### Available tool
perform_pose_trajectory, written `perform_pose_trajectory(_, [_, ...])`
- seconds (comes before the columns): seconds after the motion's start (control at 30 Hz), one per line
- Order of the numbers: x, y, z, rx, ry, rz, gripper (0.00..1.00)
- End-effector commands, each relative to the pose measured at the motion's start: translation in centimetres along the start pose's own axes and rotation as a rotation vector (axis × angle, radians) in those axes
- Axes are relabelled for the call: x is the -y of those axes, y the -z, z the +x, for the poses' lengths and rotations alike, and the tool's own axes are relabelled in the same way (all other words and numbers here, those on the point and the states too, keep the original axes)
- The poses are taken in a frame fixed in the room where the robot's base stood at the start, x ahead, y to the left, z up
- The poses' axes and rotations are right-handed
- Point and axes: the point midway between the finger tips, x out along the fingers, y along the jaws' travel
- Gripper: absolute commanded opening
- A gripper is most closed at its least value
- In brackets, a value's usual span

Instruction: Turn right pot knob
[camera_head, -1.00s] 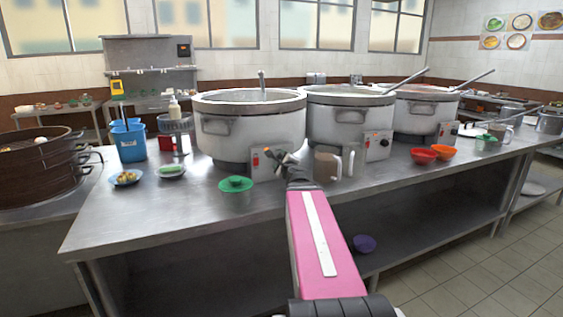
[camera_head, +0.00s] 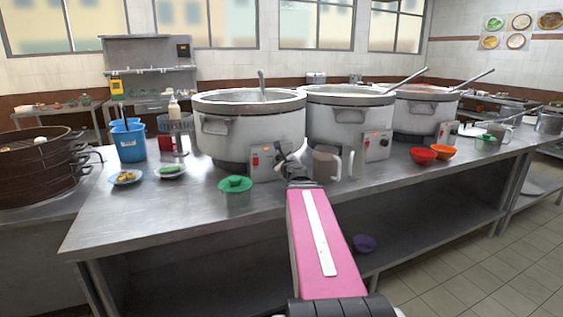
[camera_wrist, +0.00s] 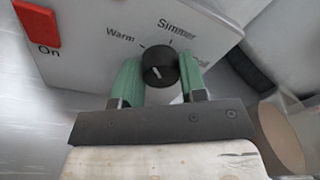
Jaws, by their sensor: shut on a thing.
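Three large pots stand in a row: the left pot (camera_head: 225,140), the middle pot (camera_head: 350,120) and the right pot (camera_head: 415,112). Each has a control box at its front. My gripper (camera_head: 285,152) is at the control box (camera_head: 262,168) of the left pot, not at the right pot. In the wrist view the black knob (camera_wrist: 160,68) is between the green fingers of my gripper (camera_wrist: 157,80), which are shut on it. "Warm" and "Simmer" show above the knob; a label at right is partly covered. A red switch (camera_wrist: 38,22) marked "On" is at left.
A mug (camera_head: 327,165) stands just right of my gripper, close to it in the wrist view. A green bowl (camera_head: 235,184) is at left in front of the pot. Red (camera_head: 423,156) and orange (camera_head: 443,152) bowls are farther right. The counter front is clear.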

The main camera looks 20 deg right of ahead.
Motion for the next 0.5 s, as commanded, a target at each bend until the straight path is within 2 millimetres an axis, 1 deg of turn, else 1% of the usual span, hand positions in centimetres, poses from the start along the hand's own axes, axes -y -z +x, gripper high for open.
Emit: perform_pose_trajectory(0.5, [0.2,0.04,-0.06,-0.023,-0.036,0.48,0.15])
